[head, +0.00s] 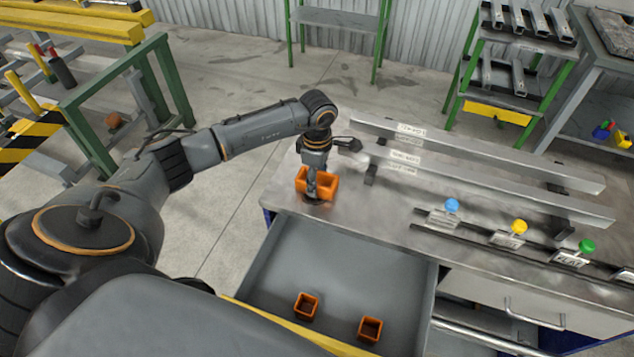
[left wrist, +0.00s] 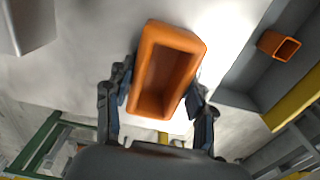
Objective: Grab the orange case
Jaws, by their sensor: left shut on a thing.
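The orange case (head: 302,181) is an open-topped box at the left end of the metal table. My left gripper (head: 312,190) reaches down over it and is shut on it. In the left wrist view the orange case (left wrist: 148,62) lies between the two fingers (left wrist: 160,100), which press its sides, and its inside looks empty. I cannot tell whether its base touches the table. My right gripper is not in view.
An open grey drawer (head: 335,263) below the table holds two small orange bins (head: 306,307), (head: 370,329). Long metal bars (head: 480,180) and blue, yellow and green knobs (head: 519,227) lie to the right. A green-framed rack (head: 85,125) stands at left.

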